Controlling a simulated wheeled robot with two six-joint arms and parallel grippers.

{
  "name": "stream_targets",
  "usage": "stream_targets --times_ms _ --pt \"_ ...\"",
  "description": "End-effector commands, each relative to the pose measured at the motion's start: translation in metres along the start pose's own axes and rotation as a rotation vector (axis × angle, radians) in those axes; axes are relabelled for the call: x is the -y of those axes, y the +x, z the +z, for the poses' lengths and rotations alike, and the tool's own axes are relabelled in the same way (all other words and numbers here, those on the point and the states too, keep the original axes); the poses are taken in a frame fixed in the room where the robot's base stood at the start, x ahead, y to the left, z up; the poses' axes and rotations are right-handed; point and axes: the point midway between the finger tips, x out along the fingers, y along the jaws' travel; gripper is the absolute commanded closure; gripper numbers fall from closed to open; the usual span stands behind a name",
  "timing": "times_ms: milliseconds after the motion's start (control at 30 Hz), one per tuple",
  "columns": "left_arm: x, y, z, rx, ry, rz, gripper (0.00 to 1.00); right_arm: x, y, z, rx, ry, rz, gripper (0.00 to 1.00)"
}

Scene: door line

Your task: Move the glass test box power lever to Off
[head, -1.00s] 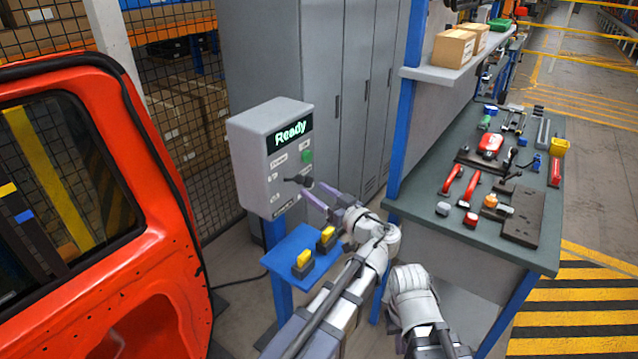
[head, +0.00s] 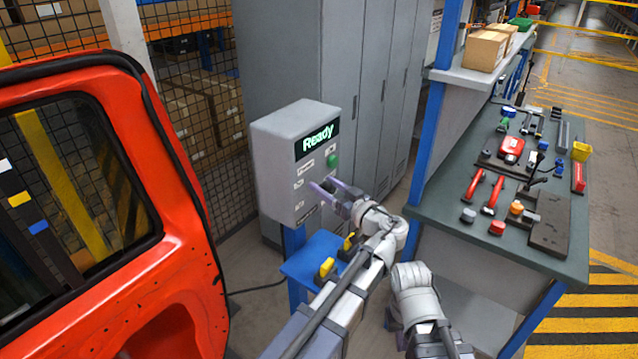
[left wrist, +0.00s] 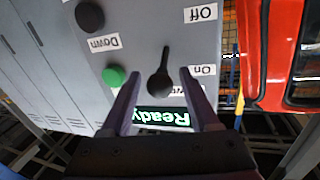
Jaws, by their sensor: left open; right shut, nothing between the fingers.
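The grey test box (head: 275,165) has a lit green "Ready" display (head: 318,141). In the left wrist view the box face appears upside down. The black power lever (left wrist: 160,82) shows there, its thick end on the side of the "On" label (left wrist: 202,70), away from the "Off" label (left wrist: 203,12). My left gripper (head: 326,187) is at the box face. Its open fingers (left wrist: 159,76) stand on either side of the lever, apart from it as far as I can tell. In the head view the gripper mostly hides the lever. My right gripper is not in view.
A green button (left wrist: 115,77) and a black knob (left wrist: 90,15) sit beside the lever. A blue shelf (head: 308,258) with yellow-black items stands below the box. The red door (head: 165,270) is at left, a tool-covered workbench (head: 450,195) at right.

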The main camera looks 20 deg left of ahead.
Motion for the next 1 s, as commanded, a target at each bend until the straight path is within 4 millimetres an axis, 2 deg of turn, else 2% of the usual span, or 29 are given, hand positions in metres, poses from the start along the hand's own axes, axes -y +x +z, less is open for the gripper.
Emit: stream_targets --times_ms 133,667,1000 --pt "0.0001 -0.0002 0.0000 0.000 0.000 0.000 0.40 -0.0001 0.0000 0.0003 0.000 0.000 0.000 1.00" --pt "0.0002 -0.0002 0.0000 0.000 0.000 0.000 0.99 -0.0001 0.0000 0.0002 0.000 0.000 0.000 1.00" --pt "0.0002 -0.0002 0.0000 0.000 0.000 0.000 1.00 -0.0001 0.0000 0.0002 0.000 0.000 0.000 1.00"
